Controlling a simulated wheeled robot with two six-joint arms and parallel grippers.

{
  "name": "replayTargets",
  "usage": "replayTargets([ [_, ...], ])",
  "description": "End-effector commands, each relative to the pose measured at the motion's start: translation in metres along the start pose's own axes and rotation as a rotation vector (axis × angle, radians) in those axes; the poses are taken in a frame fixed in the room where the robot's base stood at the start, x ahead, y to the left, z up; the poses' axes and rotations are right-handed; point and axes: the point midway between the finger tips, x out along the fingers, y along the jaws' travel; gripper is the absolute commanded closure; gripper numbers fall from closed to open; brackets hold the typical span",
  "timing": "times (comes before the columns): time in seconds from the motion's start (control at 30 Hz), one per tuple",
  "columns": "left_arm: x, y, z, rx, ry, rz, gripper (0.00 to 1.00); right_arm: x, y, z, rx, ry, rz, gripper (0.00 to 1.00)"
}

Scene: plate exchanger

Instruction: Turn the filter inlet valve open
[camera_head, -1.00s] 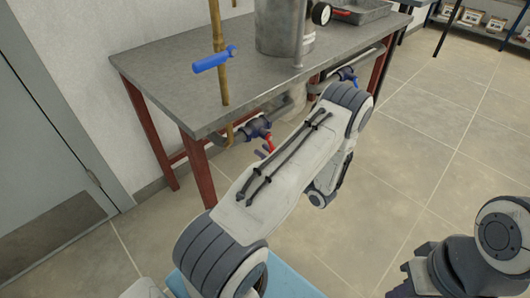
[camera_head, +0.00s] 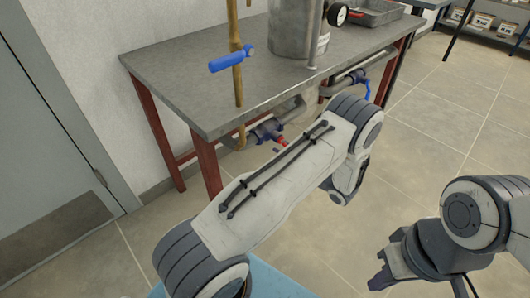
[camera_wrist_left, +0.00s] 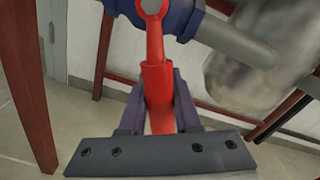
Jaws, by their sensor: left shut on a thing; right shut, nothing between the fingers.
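A valve with a dark blue body (camera_head: 266,131) and a red lever sits on the pipe under the table's front edge. In the left wrist view, its red lever (camera_wrist_left: 157,75) runs down the picture from the blue body (camera_wrist_left: 185,15). My left gripper (camera_wrist_left: 157,105) is shut on the lever's lower part, one finger on each side. In the head view my left forearm hides most of that gripper; a bit of the red lever (camera_head: 280,141) shows beside the arm. My right gripper (camera_head: 378,283) is shut and empty at the lower right, away from the table.
The grey table (camera_head: 190,85) on red legs carries a steel vessel (camera_head: 298,30) with a gauge (camera_head: 338,14) and a tray (camera_head: 372,12). Blue-handled valves sit on the upright brass pipe (camera_head: 230,59) and at the right (camera_head: 366,86). Floor at the right is clear.

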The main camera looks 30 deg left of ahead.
Motion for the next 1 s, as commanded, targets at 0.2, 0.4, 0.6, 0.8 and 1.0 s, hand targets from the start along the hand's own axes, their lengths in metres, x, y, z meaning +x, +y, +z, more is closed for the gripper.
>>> replayTargets([
  [0.2,-0.006,-0.022,0.000,-0.216,0.008,-0.012,1.00,0.001,0.000,0.000,0.000,0.000,0.000,1.00],
  [0.4,-0.006,-0.036,0.005,-0.406,0.009,-0.012,1.00,0.001,0.000,0.000,0.000,0.000,0.000,1.00],
  [0.6,-0.006,-0.050,0.012,-0.597,0.010,-0.012,1.00,0.001,0.000,0.000,0.000,0.000,0.000,1.00],
  [0.8,-0.006,-0.060,0.021,-0.779,0.010,-0.012,1.00,0.002,0.000,0.000,0.000,0.000,0.000,1.00],
  [1.0,-0.006,-0.068,0.030,-0.935,0.011,-0.011,1.00,0.004,0.000,0.000,0.000,0.000,0.000,1.00],
])
